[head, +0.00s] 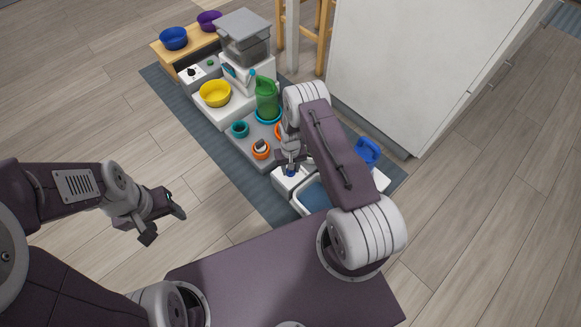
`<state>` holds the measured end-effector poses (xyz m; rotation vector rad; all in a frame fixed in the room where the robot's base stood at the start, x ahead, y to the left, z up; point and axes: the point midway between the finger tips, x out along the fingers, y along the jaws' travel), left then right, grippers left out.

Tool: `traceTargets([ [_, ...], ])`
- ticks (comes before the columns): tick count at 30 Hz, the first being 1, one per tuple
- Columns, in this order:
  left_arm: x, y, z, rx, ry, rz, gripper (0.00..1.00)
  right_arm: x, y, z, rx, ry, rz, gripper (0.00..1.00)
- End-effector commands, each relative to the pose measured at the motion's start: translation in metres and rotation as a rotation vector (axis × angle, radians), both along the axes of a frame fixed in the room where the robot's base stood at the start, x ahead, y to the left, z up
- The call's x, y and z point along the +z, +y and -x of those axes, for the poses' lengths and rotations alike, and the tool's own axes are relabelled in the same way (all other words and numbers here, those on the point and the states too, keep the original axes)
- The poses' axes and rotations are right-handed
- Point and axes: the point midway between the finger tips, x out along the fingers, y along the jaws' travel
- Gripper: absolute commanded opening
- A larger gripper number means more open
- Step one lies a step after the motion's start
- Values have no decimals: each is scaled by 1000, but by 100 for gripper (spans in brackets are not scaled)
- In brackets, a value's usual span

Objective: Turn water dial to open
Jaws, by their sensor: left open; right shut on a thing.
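The white water unit (284,184) stands at the lower end of the mat, with a small blue dial (291,174) on its top. My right gripper (290,167) points down at the dial and is shut on it; the fingers and wrist hide much of the dial, so its turn angle cannot be read. My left gripper (163,218) is open and empty, over the floor to the left, well away from the unit.
A blue-floored tray (314,196) and blue scoop (367,151) are near my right arm. A green pitcher (267,100), orange cup (261,150), teal cup (240,129), yellow bowl (215,93) and feeder (243,33) stand farther up the mat. A white cabinet (400,60) borders the right.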

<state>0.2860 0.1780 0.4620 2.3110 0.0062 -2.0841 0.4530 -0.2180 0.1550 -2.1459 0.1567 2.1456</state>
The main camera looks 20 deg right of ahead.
Motion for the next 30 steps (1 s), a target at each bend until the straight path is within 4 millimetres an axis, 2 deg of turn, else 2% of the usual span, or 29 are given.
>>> traceTargets([
  [12,13,0,0,0,0,0,58,1,0,1,-393,2,0,0],
  [30,22,0,0,0,0,0,58,0,0,1,-910,2,1,0],
])
